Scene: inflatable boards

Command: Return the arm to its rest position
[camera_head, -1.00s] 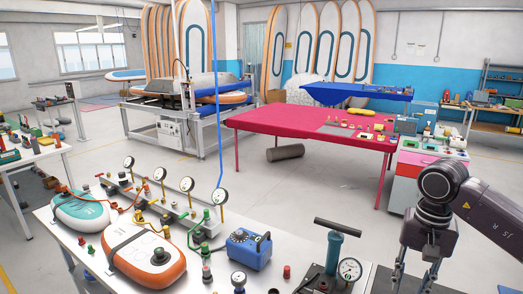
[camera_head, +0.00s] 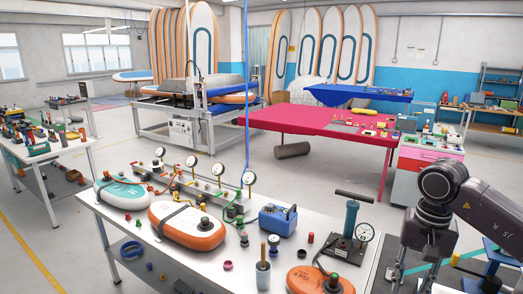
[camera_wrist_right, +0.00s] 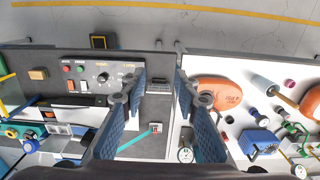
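My left gripper is not in view.
The bench holds a hand pump (camera_head: 350,220), a blue box (camera_head: 278,219), an orange-white board (camera_head: 187,227) and a teal-white board (camera_head: 124,192). A control panel (camera_wrist_right: 92,72) lies left of the fingers in the wrist view. A red table (camera_head: 300,122) stands beyond; open floor lies between.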

